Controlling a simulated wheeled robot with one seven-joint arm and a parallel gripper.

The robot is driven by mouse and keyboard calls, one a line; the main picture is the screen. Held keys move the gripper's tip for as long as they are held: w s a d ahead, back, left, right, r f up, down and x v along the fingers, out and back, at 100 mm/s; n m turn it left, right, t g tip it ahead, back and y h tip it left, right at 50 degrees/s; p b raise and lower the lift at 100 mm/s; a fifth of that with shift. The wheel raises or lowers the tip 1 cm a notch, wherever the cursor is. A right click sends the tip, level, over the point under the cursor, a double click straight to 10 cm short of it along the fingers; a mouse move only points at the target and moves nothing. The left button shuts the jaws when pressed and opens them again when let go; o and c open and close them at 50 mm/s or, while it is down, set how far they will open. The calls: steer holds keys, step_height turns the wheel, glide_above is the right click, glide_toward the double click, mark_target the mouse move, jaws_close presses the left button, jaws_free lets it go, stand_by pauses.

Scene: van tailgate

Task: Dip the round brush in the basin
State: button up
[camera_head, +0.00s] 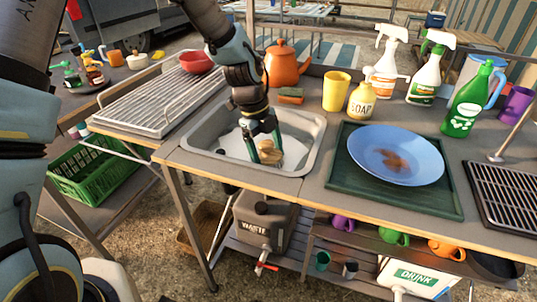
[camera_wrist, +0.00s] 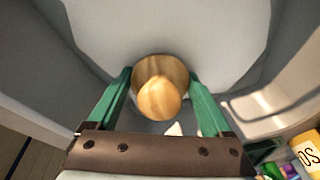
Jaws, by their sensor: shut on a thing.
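My gripper (camera_head: 264,148) is inside the basin (camera_head: 313,130), a grey sink set into the worktop. Its green fingers are shut on the round brush (camera_head: 270,155), whose wooden body shows between them. In the wrist view the brush (camera_wrist: 159,86) is a round wooden knob between the two fingertips. The bristles are hidden beneath the wood. Pale foam or water (camera_wrist: 165,30) covers the basin's bottom around the brush. I cannot tell how deep the bristles sit in it.
Right of the basin, a blue plate (camera_head: 396,155) with a brown stain lies on a dark green tray (camera_head: 350,195). Behind stand an orange kettle (camera_head: 288,65), a yellow cup (camera_head: 336,91), a soap bottle (camera_head: 361,102) and spray bottles. A ribbed drainer (camera_head: 150,98) is at left.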

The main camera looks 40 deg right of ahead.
mark_target(269, 142)
step_height(269, 142, up, 14)
steer(key=p, duration=1.1)
steer(key=shift+r, duration=0.25)
stand_by(0.5)
